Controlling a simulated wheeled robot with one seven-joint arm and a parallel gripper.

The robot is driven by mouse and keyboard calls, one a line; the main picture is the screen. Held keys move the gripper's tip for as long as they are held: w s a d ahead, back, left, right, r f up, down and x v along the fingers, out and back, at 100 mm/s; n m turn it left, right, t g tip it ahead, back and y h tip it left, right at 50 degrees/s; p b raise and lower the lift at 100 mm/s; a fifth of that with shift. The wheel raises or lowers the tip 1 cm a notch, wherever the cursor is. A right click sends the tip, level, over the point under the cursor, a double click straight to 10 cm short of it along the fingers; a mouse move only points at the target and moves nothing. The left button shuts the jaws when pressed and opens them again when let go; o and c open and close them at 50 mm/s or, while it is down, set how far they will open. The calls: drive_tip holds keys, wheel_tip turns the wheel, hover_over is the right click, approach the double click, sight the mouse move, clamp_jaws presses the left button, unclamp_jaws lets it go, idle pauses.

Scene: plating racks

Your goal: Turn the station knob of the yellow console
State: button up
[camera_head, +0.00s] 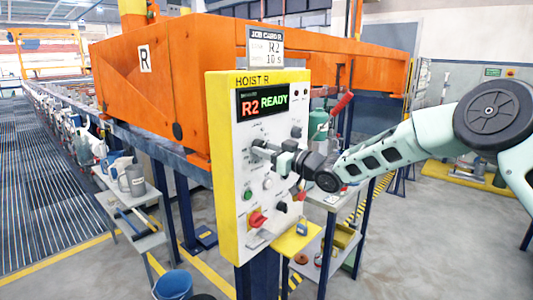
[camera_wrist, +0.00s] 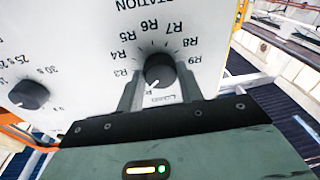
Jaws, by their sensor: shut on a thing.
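The yellow console (camera_head: 222,170), headed HOIST R, stands upright with a white front panel. Its display (camera_head: 264,102) reads R2 READY. My gripper (camera_head: 262,149) reaches in from the right to the panel's upper middle. In the wrist view the dark round station knob (camera_wrist: 160,68) sits between the two fingers of my gripper (camera_wrist: 160,90), which are shut on its sides. Labels R3 to R9 run around the knob, with LOAD below it. Its white mark points down and slightly left in that view.
A job card (camera_head: 265,48) above the console reads R2, 10 s. A timer knob (camera_wrist: 29,95) lies left of the station knob in the wrist view. A red switch (camera_head: 257,218) and a green button (camera_head: 248,194) sit lower on the panel. A blue bucket (camera_head: 174,285) stands left of the console.

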drive_tip(key=shift+f+m, duration=0.15)
drive_tip(key=shift+m, duration=0.55)
drive_tip(key=o, duration=1)
drive_tip(key=shift+d, duration=0.1)
drive_tip(key=b+v, duration=0.5)
drive_tip(key=v, duration=1.2)
drive_tip(key=shift+s, duration=0.25)
